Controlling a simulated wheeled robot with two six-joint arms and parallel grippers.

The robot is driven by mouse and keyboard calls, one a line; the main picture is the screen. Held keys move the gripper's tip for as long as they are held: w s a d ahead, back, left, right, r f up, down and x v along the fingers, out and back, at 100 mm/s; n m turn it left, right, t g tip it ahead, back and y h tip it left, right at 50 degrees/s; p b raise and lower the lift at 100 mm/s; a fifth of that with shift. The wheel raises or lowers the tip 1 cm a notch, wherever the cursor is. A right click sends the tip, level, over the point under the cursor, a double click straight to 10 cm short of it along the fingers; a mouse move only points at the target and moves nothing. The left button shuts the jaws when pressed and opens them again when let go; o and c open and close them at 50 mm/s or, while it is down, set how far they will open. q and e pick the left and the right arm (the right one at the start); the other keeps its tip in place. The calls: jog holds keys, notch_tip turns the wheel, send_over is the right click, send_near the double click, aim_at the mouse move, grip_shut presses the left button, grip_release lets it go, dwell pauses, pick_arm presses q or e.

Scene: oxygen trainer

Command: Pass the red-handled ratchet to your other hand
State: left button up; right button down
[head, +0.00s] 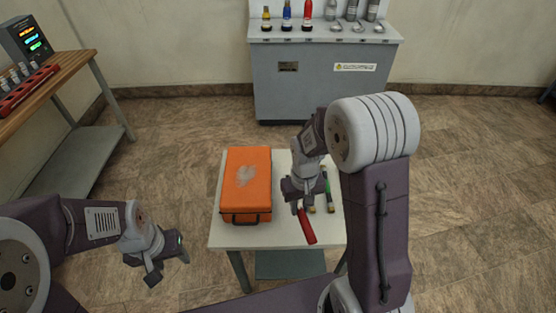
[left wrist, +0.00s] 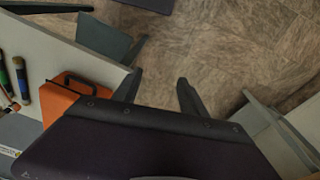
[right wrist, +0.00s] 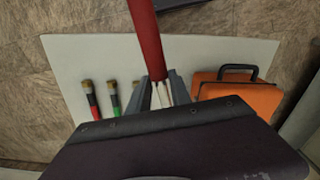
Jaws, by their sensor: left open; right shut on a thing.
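The red-handled ratchet (head: 307,227) is in my right gripper (head: 299,207), above the front part of the small white table. In the right wrist view the red handle (right wrist: 147,38) stretches away from between the fingers (right wrist: 162,90), which are shut on the ratchet's pale part. The ratchet's head is hidden by the gripper. My left gripper (head: 168,265) is open and empty, left of the table and apart from the ratchet. Its spread fingers also show in the left wrist view (left wrist: 157,92), over the floor.
An orange case (head: 248,183) lies on the left of the white table (head: 285,238). Several colour-banded tools (right wrist: 113,100) lie on the table's other side. A grey cabinet (head: 320,85) stands behind, and a wooden bench (head: 60,72) at the far left. The floor between my left gripper and the table is clear.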

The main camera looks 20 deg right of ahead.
pick_arm(q)
jog(key=shift+c, duration=1)
jog(key=s+d+n+g+h, duration=0.2)
jog(key=d+n+g+h, duration=0.1)
jog(key=d+h, duration=0.35)
jog(key=w+r+n+t+h, duration=0.35)
jog(key=w+t+h, duration=0.3)
jog(key=w, duration=0.55)
jog(key=x, duration=1.1)
jog(key=shift+w+m, duration=0.2)
jog(key=shift+m, duration=0.15)
pick_arm(e)
jog(key=w+a+r+n, duration=0.2)
jog(key=a+n, duration=0.2)
jog(key=a, duration=0.4)
jog(key=w+a+r+n, duration=0.2)
jog(key=a+n, duration=0.1)
jog(key=a, duration=0.4)
jog(key=shift+a+r+n, duration=0.15)
jog(key=shift+a+n, duration=0.25)
pick_arm(q)
jog(key=shift+d, duration=0.1)
